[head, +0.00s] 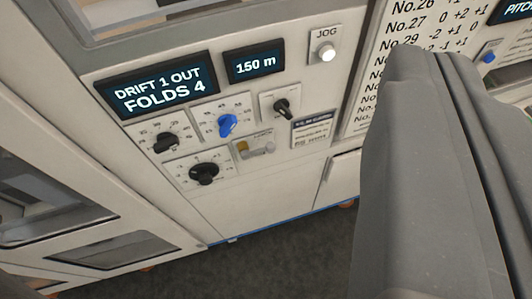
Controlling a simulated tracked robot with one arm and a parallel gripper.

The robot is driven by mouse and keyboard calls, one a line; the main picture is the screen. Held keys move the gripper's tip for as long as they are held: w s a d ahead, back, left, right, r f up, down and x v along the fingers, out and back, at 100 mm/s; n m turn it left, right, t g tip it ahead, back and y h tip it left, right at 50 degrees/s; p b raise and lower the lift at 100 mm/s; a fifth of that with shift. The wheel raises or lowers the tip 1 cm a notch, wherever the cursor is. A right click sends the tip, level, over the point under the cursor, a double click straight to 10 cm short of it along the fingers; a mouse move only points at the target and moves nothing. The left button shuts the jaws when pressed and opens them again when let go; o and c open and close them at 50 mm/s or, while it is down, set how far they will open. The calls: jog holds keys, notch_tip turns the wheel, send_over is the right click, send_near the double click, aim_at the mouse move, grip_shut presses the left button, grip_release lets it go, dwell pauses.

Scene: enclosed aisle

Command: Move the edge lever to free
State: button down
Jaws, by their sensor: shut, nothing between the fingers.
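My gripper (432,62) fills the right side of the view as a large grey shape, its fingers together and empty. It hides part of the white panel behind it. No label reading "edge" or "free" is legible, so I cannot tell which control is the edge lever. A black-handled switch (282,107) sits on a small pale plate below the 150 m display. A small plate with a yellowish tab (243,148) is mounted lower down. A small blue control (488,57) shows at the far right, beyond my gripper. My gripper appears apart from these controls.
The panel holds a blue knob (228,125), black knobs (165,143) and (204,173), a lit JOG button (325,52), a "DRIFT 1 OUT FOLDS 4" display (158,88) and a number chart (385,45). A framed cabinet (70,180) stands left. Dark floor (290,250) below is clear.

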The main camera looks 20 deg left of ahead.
aim_at(259, 151)
jog(key=w+d+f+n+g+p, duration=0.1)
jog(key=w+d+f+p, duration=0.1)
jog(key=w+f, duration=0.65)
jog(key=w+d+f+n+p, duration=0.2)
jog(key=w+d+f, duration=0.1)
jog(key=w+f, duration=0.55)
jog(key=s+a+f+n+g+y+p, duration=0.1)
jog(key=a+f+n+y, duration=0.1)
jog(key=a+f, duration=0.4)
jog(key=s+a+f+n+g+y+p, duration=0.1)
jog(key=a+f+y, duration=0.4)
jog(key=f, duration=1)
jog(key=shift+a+n+g, duration=0.5)
jog(key=shift+a+n, duration=0.05)
jog(key=shift+n, duration=0.15)
jog(key=shift+s, duration=0.1)
jog(key=s+f+x, duration=0.1)
jog(key=f+x, duration=0.1)
jog(key=x, duration=1.1)
jog(key=shift+d+f+p, duration=0.2)
jog(key=shift+d+p, duration=0.1)
jog(key=shift+p, duration=0.05)
